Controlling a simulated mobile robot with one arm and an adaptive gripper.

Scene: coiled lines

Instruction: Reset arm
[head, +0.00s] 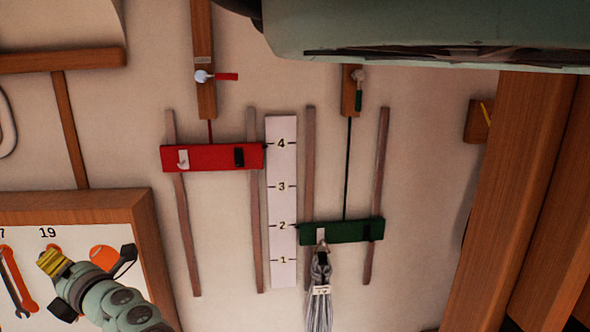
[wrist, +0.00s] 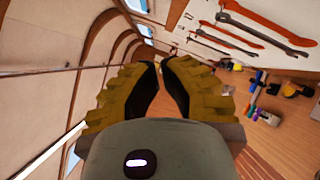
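My gripper (head: 52,262) is at the lower left in the head view, in front of the tool board. Its yellow ribbed fingers look close together there. In the wrist view my gripper (wrist: 160,66) shows two yellow fingers with black inner pads. Their tips nearly meet, and nothing shows between them. My grey-green arm reaches up from the bottom edge of the head view.
A tool board (head: 90,208) with wrenches stands behind my gripper. To its right, a red slider (head: 212,157) and a green slider (head: 340,231) hang beside a numbered scale (head: 282,200). A grey coiled line (head: 318,300) hangs from the green slider.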

